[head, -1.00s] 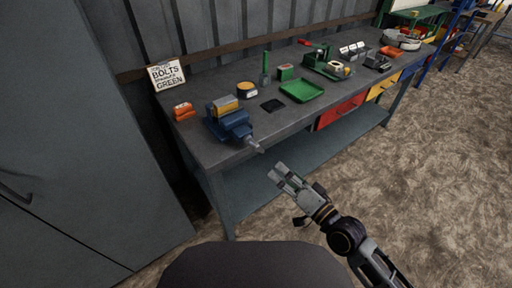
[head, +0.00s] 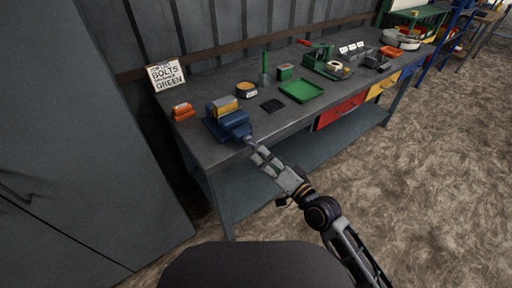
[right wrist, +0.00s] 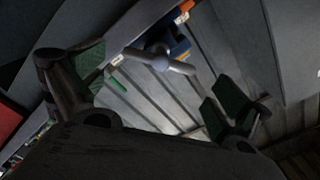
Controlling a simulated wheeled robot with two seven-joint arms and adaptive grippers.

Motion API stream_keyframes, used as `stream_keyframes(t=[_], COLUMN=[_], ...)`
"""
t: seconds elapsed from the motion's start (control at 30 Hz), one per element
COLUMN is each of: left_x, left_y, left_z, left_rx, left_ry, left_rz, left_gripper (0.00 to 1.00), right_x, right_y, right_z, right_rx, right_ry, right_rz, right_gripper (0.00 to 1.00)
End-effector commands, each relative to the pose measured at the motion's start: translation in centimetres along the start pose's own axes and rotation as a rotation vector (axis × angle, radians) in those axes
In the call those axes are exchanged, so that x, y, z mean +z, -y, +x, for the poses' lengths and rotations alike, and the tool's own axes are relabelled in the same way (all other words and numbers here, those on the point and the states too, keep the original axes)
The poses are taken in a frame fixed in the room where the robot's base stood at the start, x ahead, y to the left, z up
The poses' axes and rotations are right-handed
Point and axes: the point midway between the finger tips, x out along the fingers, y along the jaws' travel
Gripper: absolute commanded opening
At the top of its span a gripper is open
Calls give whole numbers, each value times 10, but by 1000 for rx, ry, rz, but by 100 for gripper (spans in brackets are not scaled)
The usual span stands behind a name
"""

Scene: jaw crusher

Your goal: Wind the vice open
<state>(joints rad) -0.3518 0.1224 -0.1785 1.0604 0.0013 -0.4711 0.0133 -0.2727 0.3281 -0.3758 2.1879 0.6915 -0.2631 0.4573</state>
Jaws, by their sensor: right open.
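The blue vice (head: 229,123) sits at the near left corner of the workbench, with a yellow block (head: 222,105) at its top. Its screw end and handle (head: 249,141) point out past the bench's front edge. My right gripper (head: 259,154) is open, its fingertips at or very near the handle; contact cannot be told. In the right wrist view, the vice (right wrist: 176,46) and its grey handle bar (right wrist: 160,62) show between the spread green-padded fingers (right wrist: 160,85), beyond their tips. My left gripper is not in view.
A grey cabinet (head: 80,150) stands at left. The floor to the right is clear.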

Motion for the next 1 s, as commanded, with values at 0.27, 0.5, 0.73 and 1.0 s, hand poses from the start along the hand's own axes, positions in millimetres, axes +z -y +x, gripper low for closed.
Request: stream_keyframes(t=[0.27,0.5,0.73,1.0], left_x=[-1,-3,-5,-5], left_y=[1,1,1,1], left_z=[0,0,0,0], left_rx=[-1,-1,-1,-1], left_ry=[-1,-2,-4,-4], left_rz=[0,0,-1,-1], left_gripper=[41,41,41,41], right_x=[0,0,0,0], right_y=[1,0,0,0], right_z=[27,48,60,62], right_rx=[-2,-1,0,0], right_ry=[-1,-1,0,1], right_rz=[2,1,0,0], right_gripper=[100,100,100,100])
